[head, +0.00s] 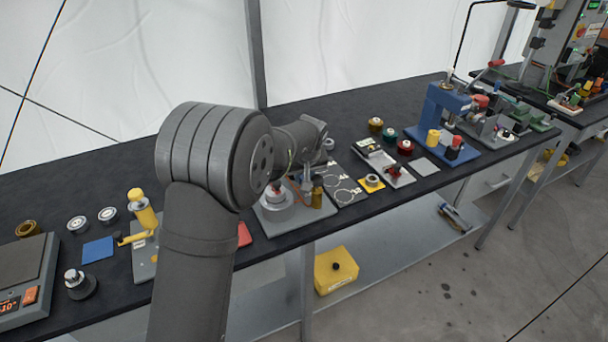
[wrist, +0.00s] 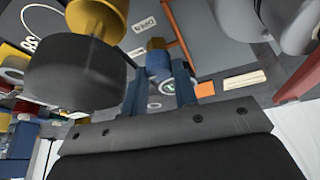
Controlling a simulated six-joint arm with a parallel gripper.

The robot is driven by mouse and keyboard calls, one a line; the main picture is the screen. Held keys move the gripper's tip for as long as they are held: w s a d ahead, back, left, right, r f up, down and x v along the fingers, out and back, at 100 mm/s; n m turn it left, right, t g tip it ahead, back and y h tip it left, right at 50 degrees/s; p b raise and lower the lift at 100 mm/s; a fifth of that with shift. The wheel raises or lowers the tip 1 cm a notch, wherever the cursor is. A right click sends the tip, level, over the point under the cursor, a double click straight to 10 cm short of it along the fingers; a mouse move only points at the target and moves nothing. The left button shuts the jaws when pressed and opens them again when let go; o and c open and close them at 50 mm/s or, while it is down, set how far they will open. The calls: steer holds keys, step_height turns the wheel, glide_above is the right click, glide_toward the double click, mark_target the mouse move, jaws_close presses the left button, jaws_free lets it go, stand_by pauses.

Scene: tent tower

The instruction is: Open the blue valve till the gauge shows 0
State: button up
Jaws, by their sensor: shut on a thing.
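In the wrist view, the blue valve (wrist: 158,61) is a small blue knob on a brass stem. My gripper (wrist: 159,78) has its two dark blue fingers on either side of the knob, shut on it. A small round green and white mark shows between the fingers. A white label (wrist: 145,25) with upside-down lettering that seems to read OPEN is near the valve. In the head view, my arm covers much of the valve's station, and the valve cannot be made out there.
In the wrist view, a large black and yellow knob (wrist: 75,72) stands close at the left, and grey rounded parts (wrist: 290,22) at the upper right. An orange rod (wrist: 178,35) runs near the valve. In the head view, a blue press (head: 437,112) stands farther right along the black bench.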

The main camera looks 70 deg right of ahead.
steer(key=shift+m+g, duration=0.6)
steer(key=shift+m, duration=0.9)
steer(key=o, duration=1)
steer(key=v, duration=1.7)
steer(key=shift+a, duration=0.4)
